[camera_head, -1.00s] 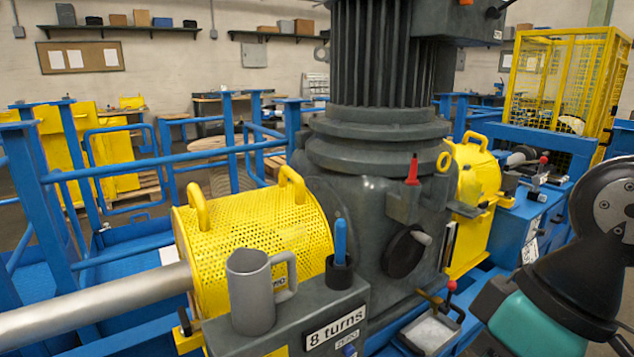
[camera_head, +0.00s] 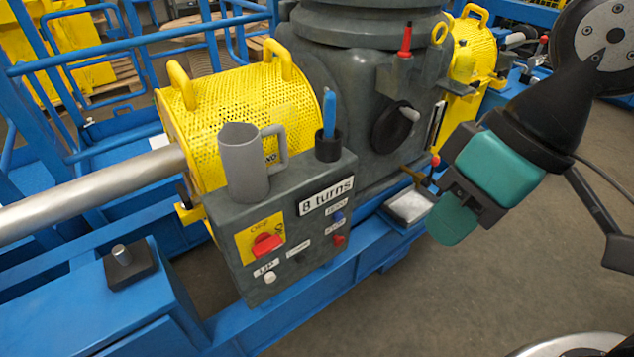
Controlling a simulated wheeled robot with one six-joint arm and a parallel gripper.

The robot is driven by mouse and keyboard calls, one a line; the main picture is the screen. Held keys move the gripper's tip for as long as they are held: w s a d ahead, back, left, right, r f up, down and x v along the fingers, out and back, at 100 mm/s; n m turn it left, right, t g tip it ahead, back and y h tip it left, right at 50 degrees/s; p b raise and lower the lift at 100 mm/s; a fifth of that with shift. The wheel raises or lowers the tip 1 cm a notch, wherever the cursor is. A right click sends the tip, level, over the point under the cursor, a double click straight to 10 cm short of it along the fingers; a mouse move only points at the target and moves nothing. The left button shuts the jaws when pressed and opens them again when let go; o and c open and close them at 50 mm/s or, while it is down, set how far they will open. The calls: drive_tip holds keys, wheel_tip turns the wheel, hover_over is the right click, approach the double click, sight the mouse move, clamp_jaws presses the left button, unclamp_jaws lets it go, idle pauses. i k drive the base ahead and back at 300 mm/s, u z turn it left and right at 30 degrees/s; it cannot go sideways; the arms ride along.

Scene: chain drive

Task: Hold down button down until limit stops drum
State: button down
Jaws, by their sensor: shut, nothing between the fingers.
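A grey control box (camera_head: 225,265) stands at the front of the machine. Its front bears a white button (camera_head: 270,277) under a small label that seems to read UP. A black button (camera_head: 300,257) sits right of it under a label too small to read surely. A blue button (camera_head: 339,216) and a red button (camera_head: 338,239) are further right. A red rotary switch (camera_head: 267,243) sits on a yellow plate. I cannot make out a drum or limit device for certain. My gripper (camera_head: 447,222), with teal parts, is shut and empty, right of the box and apart from it.
A grey mug (camera_head: 240,165) and a blue-handled tool in a black holder (camera_head: 328,148) stand on the box. A yellow perforated guard (camera_head: 222,110) and steel shaft (camera_head: 90,195) are behind. A small tray (camera_head: 408,206) lies left of my gripper. The floor in front is free.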

sight(300, 259)
drive_tip(key=u, duration=1.4)
drive_tip(key=k, duration=0.8)
drive_tip(key=z, duration=0.8)
drive_tip(key=i, duration=0.5)
drive_tip(key=z, duration=0.05)
